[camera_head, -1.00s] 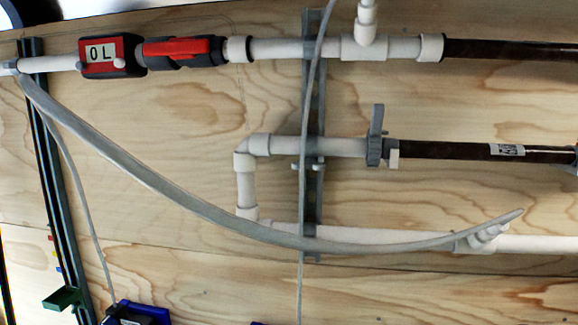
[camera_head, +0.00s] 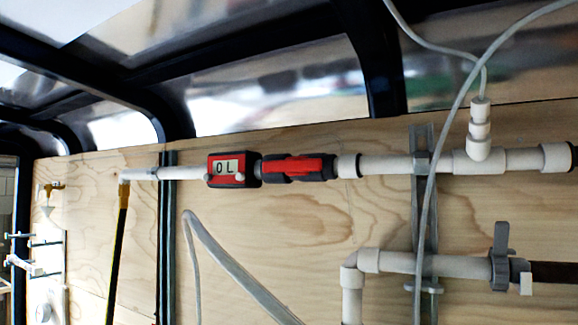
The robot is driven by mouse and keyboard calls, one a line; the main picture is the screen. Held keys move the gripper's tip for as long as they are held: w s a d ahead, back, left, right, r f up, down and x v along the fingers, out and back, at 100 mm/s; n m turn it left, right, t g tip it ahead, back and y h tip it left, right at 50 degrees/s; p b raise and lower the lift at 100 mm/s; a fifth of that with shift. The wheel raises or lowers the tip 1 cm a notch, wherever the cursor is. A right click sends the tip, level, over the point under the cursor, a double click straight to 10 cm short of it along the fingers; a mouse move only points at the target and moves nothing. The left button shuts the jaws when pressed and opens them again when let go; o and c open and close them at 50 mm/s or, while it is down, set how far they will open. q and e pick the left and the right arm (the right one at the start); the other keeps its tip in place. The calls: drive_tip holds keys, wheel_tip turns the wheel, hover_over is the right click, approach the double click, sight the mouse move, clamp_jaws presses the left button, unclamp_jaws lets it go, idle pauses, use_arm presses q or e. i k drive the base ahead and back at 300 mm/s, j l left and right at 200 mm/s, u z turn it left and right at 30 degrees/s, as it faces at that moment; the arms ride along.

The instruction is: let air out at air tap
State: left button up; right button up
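No part is clearly marked as the air tap. A grey valve (camera_head: 501,256) with an upright handle sits on the lower white pipe at the right. A small brass tap (camera_head: 51,189) is on the wall at the far left. A red-handled valve (camera_head: 298,167) sits on the upper pipe, beside a red meter (camera_head: 234,169) reading "0 L". A white vertical fitting (camera_head: 479,130) rises from the upper pipe at the right, with a thin grey tube at its top. Neither of my grippers is in view.
White pipes run along a plywood wall (camera_head: 110,250), held by metal rails (camera_head: 168,230). A black and yellow hose (camera_head: 117,260) hangs at the left. A grey hose (camera_head: 240,265) and a thin tube (camera_head: 432,190) cross the wall. Dark frame beams and windows are above.

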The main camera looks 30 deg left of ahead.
sight(39, 187)
drive_tip(key=u, duration=0.4)
drive_tip(key=i+j+u, duration=0.1)
drive_tip(key=j+u, duration=0.15)
drive_tip(key=j, duration=0.15)
drive_tip(key=i+j+u, duration=0.2)
drive_tip(key=j, duration=0.2)
drive_tip(key=j+u, duration=0.25)
drive_tip(key=j, duration=0.15)
drive_tip(key=i+j+u, duration=0.2)
drive_tip(key=i+j, duration=0.25)
drive_tip(key=j, duration=0.2)
drive_tip(key=i+j, duration=0.25)
drive_tip(key=j, duration=0.2)
drive_tip(key=i+j+u, duration=0.1)
drive_tip(key=i+j, duration=0.15)
drive_tip(key=j, duration=0.2)
drive_tip(key=i+j, duration=0.3)
drive_tip(key=j, duration=0.15)
